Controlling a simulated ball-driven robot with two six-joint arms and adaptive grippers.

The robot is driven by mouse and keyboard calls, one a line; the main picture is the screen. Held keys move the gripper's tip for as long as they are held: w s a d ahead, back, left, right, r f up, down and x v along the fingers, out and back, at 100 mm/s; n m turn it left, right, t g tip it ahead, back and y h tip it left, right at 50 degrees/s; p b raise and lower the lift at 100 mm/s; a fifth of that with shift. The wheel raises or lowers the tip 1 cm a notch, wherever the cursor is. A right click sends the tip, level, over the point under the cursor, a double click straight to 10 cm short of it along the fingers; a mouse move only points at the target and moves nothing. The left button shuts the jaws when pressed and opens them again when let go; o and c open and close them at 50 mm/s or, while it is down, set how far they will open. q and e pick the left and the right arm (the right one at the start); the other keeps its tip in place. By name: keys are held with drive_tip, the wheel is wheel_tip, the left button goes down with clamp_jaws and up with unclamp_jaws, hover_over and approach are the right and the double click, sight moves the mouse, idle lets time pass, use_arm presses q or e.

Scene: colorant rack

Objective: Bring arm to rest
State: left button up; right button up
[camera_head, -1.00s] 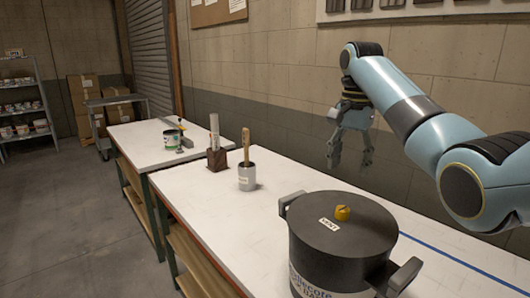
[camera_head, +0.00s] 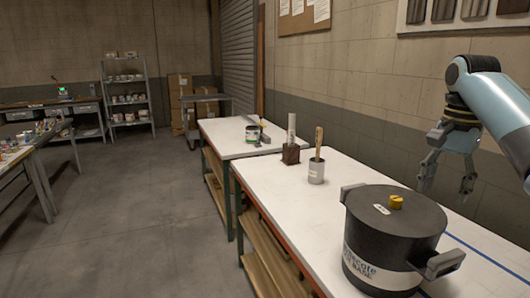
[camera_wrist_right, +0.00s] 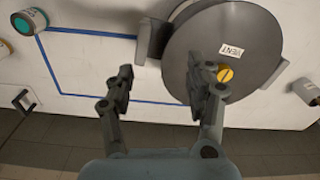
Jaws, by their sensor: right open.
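My right gripper (camera_head: 447,180) is open and empty in the head view, hanging above the right part of the white bench, with the blue-grey arm coming in from the right. In the right wrist view the open fingers (camera_wrist_right: 163,92) point toward the bench, and one finger overlaps the dark lidded pot in the picture. The pot (camera_head: 400,215) stands upright with a yellow knob on its lid and a label on its side. It also shows in the right wrist view (camera_wrist_right: 255,40), where its lid reads VENT. My left gripper is not in view.
A grey cup with a wooden-handled tool (camera_head: 316,172) and a dark block (camera_head: 290,154) stand on the bench. A teal-topped can (camera_wrist_right: 28,20) stands beside blue tape lines. Open floor lies left.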

drive_tip(key=s+a+f+n+t+h, duration=0.1)
drive_tip(key=s+a+f+n, duration=0.25)
drive_tip(key=s+f, duration=0.45)
drive_tip(key=s+a+f+n+t, duration=0.15)
drive_tip(key=s+f+n, duration=0.25)
drive_tip(key=s+f, duration=0.4)
drive_tip(key=s+a+r+n+t, duration=0.1)
drive_tip(key=s+a+r+n, duration=0.1)
drive_tip(key=s, duration=0.7)
drive_tip(key=s+a+r+n, duration=0.2)
drive_tip(key=s+n, duration=0.1)
drive_tip(key=s, duration=0.6)
wheel_tip(320, 180, down, 41)
drive_tip(key=s+d+g+b, duration=0.2)
drive_tip(key=d+b, duration=0.1)
drive_tip(key=b, duration=1.1)
use_arm(q)
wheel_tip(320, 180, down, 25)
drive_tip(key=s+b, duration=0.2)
drive_tip(key=b, duration=0.8)
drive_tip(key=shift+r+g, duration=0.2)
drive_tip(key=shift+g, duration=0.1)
use_arm(e)
drive_tip(key=s+f, duration=0.9)
drive_tip(key=f, duration=0.4)
drive_tip(key=s+f, duration=0.9)
drive_tip(key=f, duration=0.4)
drive_tip(key=shift+s+d+m+g, duration=0.35)
drive_tip(key=shift+d, duration=0.05)
